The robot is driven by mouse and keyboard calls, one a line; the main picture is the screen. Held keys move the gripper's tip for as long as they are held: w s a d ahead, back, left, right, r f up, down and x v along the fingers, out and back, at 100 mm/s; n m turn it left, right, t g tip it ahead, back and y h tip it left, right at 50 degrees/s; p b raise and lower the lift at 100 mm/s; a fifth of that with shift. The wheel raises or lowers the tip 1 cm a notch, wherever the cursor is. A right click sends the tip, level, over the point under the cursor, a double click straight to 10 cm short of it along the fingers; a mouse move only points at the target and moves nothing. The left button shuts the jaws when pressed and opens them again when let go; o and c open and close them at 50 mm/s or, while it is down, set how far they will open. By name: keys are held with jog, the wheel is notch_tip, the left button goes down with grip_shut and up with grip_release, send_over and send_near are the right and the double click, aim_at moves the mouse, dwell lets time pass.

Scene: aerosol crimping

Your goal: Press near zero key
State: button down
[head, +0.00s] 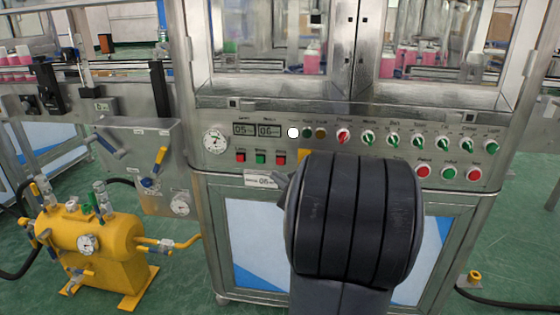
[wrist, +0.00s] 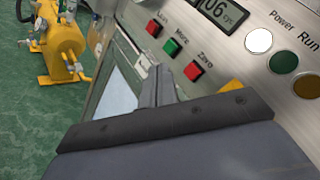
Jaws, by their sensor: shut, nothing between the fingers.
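The panel shows a row of three small keys: red, green and red. The zero key is the red one (wrist: 193,71) under the label "Zero" in the wrist view. In the head view it is the right-hand red key (head: 280,157) of the row, below the digital displays. My gripper (wrist: 157,72) is shut and empty, its tips just left of the zero key in the wrist view. In the head view its tip (head: 281,184) shows below the key, beside my dark wrist. The gap between tips and panel cannot be judged.
The green key (wrist: 172,47) and the other red key (wrist: 153,27) sit close by. A yellow part (head: 303,156) is right of the zero key, partly hidden by my arm. Knobs (head: 368,139) line the panel further right. A yellow tank (head: 90,245) stands at lower left.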

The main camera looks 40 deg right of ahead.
jog(key=shift+w+d, duration=1.4)
jog(key=shift+d, duration=0.25)
dwell(0.9)
jog(key=shift+w+d, duration=0.25)
jog(key=shift+d, duration=0.05)
jog(key=shift+w+d, duration=0.25)
jog(key=shift+d, duration=0.05)
dwell(0.8)
jog(key=shift+a+b, duration=0.1)
jog(key=shift+b, duration=0.2)
jog(key=shift+s+a+b, duration=0.3)
jog(key=shift+s+a, duration=0.2)
jog(key=shift+s+a+b, duration=0.75)
jog(key=shift+s+a, duration=0.9)
jog(key=shift+a, duration=0.3)
jog(key=shift+d, duration=0.1)
